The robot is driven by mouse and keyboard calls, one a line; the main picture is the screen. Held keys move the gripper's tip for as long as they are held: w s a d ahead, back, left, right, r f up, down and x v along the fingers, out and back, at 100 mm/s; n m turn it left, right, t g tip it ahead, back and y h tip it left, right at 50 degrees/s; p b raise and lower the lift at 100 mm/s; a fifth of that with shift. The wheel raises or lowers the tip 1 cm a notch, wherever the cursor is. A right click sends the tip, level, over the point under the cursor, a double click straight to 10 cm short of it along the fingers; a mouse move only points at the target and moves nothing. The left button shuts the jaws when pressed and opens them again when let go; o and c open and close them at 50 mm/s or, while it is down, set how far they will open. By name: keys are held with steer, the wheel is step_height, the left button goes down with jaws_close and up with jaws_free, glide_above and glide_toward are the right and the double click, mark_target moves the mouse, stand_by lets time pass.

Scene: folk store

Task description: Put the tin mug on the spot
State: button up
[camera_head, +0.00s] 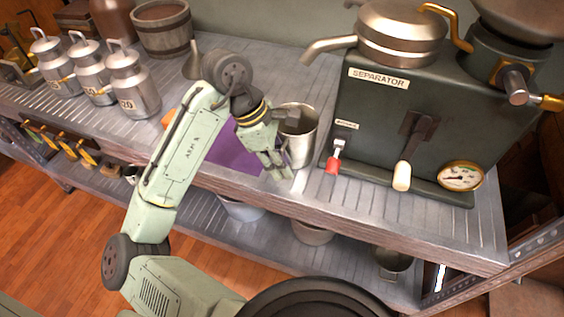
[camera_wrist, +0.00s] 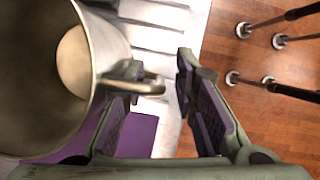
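The tin mug (camera_head: 303,142) stands upright on the metal shelf top, left of the separator machine. In the wrist view the mug (camera_wrist: 35,85) fills the left side, its open mouth toward the camera. Its handle (camera_wrist: 128,80) reaches into the space between the fingers. My gripper (camera_head: 277,170) is beside the mug, on its left and front side in the head view. The wrist view shows my gripper (camera_wrist: 160,68) open, its two fingers apart. A flat purple patch (camera_head: 230,158) lies on the shelf, partly hidden behind my arm; it also shows in the wrist view (camera_wrist: 139,137).
The dark separator machine (camera_head: 355,115) stands close to the mug's right, with a red-tipped lever (camera_head: 333,163) low on its front. Several milk cans (camera_head: 130,82) and a wooden bucket (camera_head: 163,30) stand at the left. The shelf's front edge (camera_head: 330,215) runs just below my gripper.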

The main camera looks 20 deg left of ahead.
steer(key=v, duration=1.1)
steer(key=shift+a+r, duration=0.2)
steer(key=shift+r, duration=0.1)
